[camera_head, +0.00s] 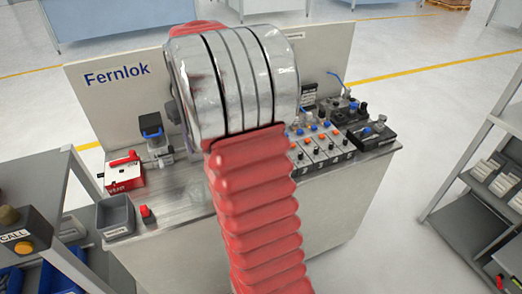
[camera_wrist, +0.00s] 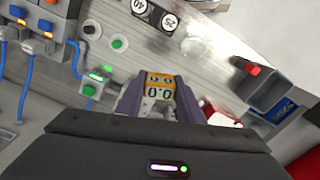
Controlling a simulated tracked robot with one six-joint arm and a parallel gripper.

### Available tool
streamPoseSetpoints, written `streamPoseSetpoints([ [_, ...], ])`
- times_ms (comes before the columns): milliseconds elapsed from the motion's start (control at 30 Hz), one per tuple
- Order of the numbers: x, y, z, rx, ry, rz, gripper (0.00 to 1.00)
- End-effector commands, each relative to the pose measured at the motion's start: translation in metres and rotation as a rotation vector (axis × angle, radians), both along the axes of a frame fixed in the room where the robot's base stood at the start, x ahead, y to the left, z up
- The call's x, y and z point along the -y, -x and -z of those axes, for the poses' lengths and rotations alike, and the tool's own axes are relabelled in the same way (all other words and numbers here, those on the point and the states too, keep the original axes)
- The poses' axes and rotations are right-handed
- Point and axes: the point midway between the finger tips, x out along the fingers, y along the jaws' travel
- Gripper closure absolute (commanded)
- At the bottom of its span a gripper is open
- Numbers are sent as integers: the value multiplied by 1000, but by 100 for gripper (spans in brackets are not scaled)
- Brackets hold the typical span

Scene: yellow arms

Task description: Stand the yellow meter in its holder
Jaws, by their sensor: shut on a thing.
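The yellow meter (camera_wrist: 159,79) is between the two fingers of my gripper (camera_wrist: 160,96) in the wrist view. The fingers are shut on its sides, and its face with dark round marks points to the camera. The bench top (camera_wrist: 215,75) shows beyond it; I cannot tell the gap between meter and bench. In the head view my own arm hides the gripper and the meter. I cannot make out the meter's holder for sure in either view.
On the bench are a grey bin (camera_head: 116,216), a red box (camera_head: 124,174), a small red-topped piece (camera_head: 147,214) and a row of switch modules (camera_head: 318,145). In the wrist view, blue-cabled modules (camera_wrist: 45,28) stand left and a green-lit block (camera_wrist: 97,80) is near the left finger.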

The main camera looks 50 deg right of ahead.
Motion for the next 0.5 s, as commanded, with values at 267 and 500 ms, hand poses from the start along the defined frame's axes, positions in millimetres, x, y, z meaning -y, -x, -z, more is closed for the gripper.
streamPoseSetpoints([
  [267,63,84,13,0,0,191,92],
  [500,91,145,24,0,0,317,92],
])
